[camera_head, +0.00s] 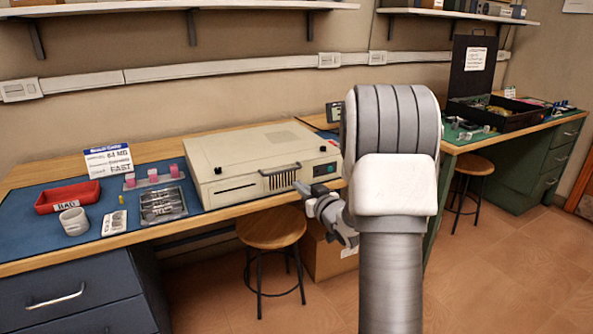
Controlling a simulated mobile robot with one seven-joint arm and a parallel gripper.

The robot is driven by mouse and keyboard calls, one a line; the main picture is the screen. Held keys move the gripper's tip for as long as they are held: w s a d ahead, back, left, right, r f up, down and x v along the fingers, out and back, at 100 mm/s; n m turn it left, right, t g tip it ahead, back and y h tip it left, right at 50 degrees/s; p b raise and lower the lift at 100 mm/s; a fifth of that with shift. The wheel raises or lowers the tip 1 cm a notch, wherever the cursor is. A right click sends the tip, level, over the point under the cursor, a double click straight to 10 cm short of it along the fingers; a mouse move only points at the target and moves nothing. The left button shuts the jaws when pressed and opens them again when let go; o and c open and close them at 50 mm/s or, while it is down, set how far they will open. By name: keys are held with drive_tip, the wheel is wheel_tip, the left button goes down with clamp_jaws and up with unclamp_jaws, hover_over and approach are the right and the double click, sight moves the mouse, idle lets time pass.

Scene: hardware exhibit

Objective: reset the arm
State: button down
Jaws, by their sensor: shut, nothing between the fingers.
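My arm rises in the right-middle of the head view, its large white and grey joint in front of the benches. My gripper (350,238) shows at the left side of that joint, in front of the bench edge and above the floor. It is small in the picture, shut and holding nothing. It is apart from the objects on the bench. The arm hides part of the bench and wall behind it.
A beige computer case (262,160) stands on the blue mat left of my arm. Stools (271,229) (474,166) stand below. A black case (508,118) sits at right.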

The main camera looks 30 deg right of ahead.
drive_tip(key=s+a+r+m+g+h, duration=0.1)
drive_tip(key=s+a+r+g+h, duration=0.3)
drive_tip(key=s+a+r, duration=0.5)
drive_tip(key=s+a+f+g+y+p, duration=0.15)
drive_tip(key=s+a+g, duration=0.35)
drive_tip(key=s, duration=0.8)
drive_tip(key=s+a+g+y, duration=0.25)
drive_tip(key=s+a, duration=0.45)
drive_tip(key=s, duration=0.6)
wheel_tip(320, 180, up, 21)
drive_tip(key=p, duration=2)
drive_tip(key=shift+w+r+n+p, duration=0.15)
drive_tip(key=shift+n+p, duration=0.2)
drive_tip(key=shift+n, duration=0.05)
